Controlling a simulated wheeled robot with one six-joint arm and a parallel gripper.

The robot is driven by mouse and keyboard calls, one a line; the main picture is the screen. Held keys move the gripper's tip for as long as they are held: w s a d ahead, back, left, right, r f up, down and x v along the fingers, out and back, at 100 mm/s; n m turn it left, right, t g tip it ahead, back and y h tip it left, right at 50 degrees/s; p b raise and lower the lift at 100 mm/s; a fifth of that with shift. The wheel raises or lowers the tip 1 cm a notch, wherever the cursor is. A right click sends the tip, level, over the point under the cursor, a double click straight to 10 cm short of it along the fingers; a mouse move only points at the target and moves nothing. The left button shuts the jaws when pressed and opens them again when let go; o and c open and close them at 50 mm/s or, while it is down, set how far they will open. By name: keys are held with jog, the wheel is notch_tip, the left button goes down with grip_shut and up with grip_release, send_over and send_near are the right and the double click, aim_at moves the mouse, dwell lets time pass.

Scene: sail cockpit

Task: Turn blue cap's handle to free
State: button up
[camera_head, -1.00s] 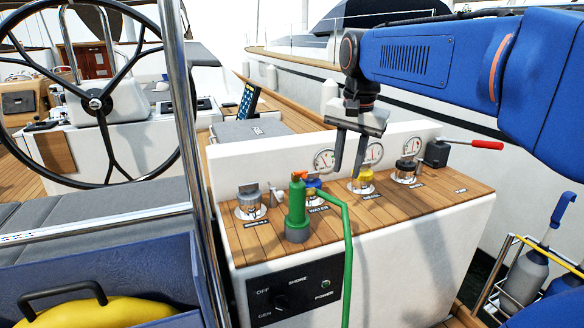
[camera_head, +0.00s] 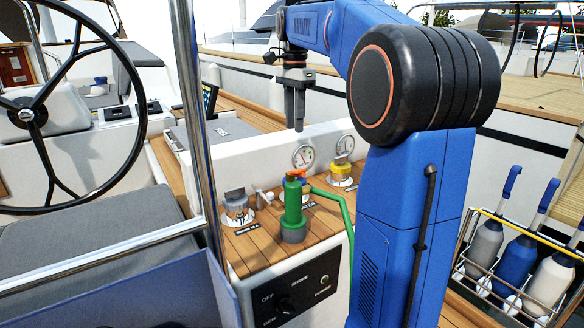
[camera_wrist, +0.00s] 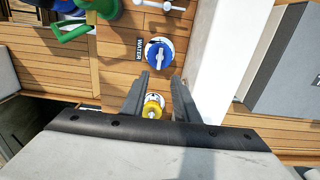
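The handle runs nearly upright in that picture, slightly tilted. In the head view the green nozzle (camera_head: 293,212) hides most of the cap. My gripper (camera_wrist: 161,80) is open and empty, with its fingertips just below the blue cap in the wrist picture. The yellow cap (camera_wrist: 152,106) shows between the fingers, farther down. In the head view my gripper (camera_head: 299,125) points down above the panel, apart from the caps.
The green nozzle and its hose stand in front of the blue cap. A grey cap (camera_head: 237,207) is to the left and the yellow cap (camera_head: 341,176) to the right. A white upright wall with gauges (camera_head: 303,156) runs behind them. A steel pole (camera_head: 198,150) stands left.

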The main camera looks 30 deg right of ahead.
notch_tip(320, 180, down, 15)
jog(key=shift+f, duration=0.1)
dwell(0.4)
jog(key=shift+c, duration=0.7)
grip_shut()
